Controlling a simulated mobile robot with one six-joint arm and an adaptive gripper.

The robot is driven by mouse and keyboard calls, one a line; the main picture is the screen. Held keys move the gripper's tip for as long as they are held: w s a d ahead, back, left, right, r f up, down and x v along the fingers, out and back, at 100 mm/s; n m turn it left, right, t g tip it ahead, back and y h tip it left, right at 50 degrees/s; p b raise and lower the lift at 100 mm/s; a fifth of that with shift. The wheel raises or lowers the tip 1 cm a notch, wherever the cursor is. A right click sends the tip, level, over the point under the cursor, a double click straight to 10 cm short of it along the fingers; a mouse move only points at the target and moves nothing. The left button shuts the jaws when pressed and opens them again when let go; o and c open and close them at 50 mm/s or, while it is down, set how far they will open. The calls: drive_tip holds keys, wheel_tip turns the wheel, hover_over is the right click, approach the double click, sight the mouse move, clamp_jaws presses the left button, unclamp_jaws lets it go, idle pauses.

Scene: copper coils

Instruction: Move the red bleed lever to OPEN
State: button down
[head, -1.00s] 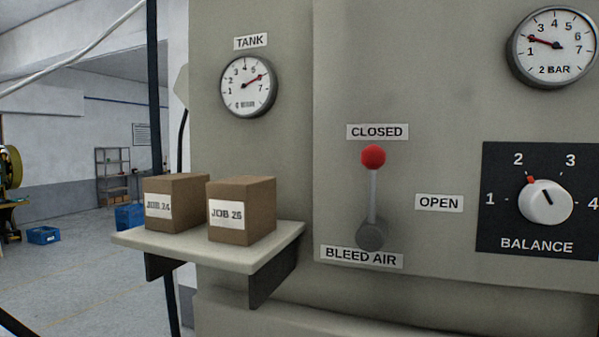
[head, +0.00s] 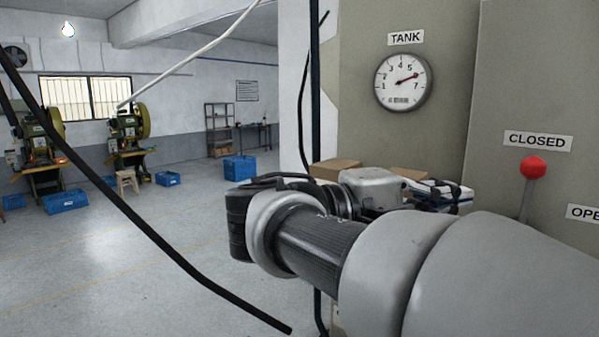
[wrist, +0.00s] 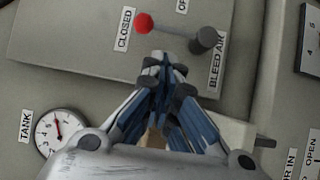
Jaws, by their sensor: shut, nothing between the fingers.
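The red bleed lever (head: 533,168) stands upright, its red ball just below the CLOSED label (head: 538,140), at the right of the head view. The OPEN label (head: 584,213) is cut off by the picture edge, and my arm hides the lever's lower part. In the wrist view the whole lever (wrist: 145,23) shows, with its ball beside the CLOSED label and its pivot (wrist: 203,40) beside the BLEED AIR label. My gripper (wrist: 164,58) is shut and empty, its tips appearing below the lever in that view. It also shows in the head view (head: 455,190), left of the lever.
Cardboard boxes (head: 334,169) show partly behind my arm. The tank gauge (head: 403,80) is on the panel above. A dark post stands left of the panel. The workshop floor (head: 190,230) at left is largely open, with blue bins (head: 240,168) farther back.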

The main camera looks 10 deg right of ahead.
sight(525, 203)
drive_tip(key=shift+d, duration=0.15)
drive_tip(key=d, duration=0.6)
drive_tip(key=w+d, duration=0.1)
drive_tip(key=d, duration=0.2)
drive_tip(key=shift+w+d, duration=0.1)
drive_tip(key=shift+d, duration=0.3)
drive_tip(key=shift+s+d+r+m, duration=0.1)
drive_tip(key=shift+s+m, duration=0.1)
drive_tip(key=shift+m, duration=0.1)
